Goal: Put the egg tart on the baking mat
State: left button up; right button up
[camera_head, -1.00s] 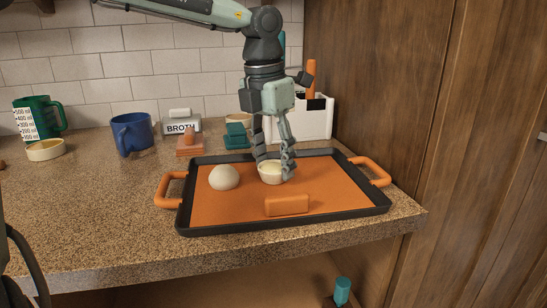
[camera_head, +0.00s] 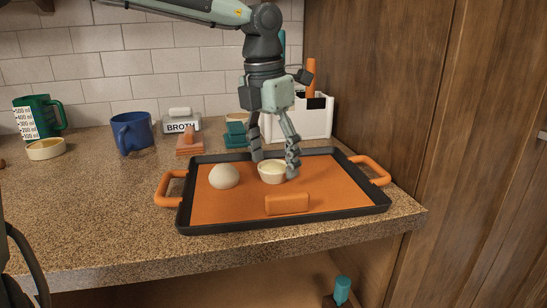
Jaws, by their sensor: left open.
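The egg tart (camera_head: 271,172), a small pale cup with a cream top, sits upright on the orange baking mat (camera_head: 235,208). The mat lies in a dark tray (camera_head: 310,222) with orange handles. My left gripper (camera_head: 275,170) is open, its fingers apart around the tart, one behind its left side and one at its right. I cannot tell whether the right finger still touches it. My right gripper cannot be made out.
A pale round dough ball (camera_head: 224,176) and an orange block (camera_head: 287,204) share the mat. A blue mug (camera_head: 132,132), a broth container (camera_head: 183,122) and a white utensil holder (camera_head: 312,118) stand behind. A wooden cabinet wall (camera_head: 370,80) rises at the right.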

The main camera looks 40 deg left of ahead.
aim_at(268, 167)
pick_arm(q)
notch_tip(268, 167, up, 12)
jog(key=s, duration=0.1)
jog(key=shift+s, duration=0.2)
jog(key=shift+a+f, duration=0.1)
jog(key=shift+f, duration=0.05)
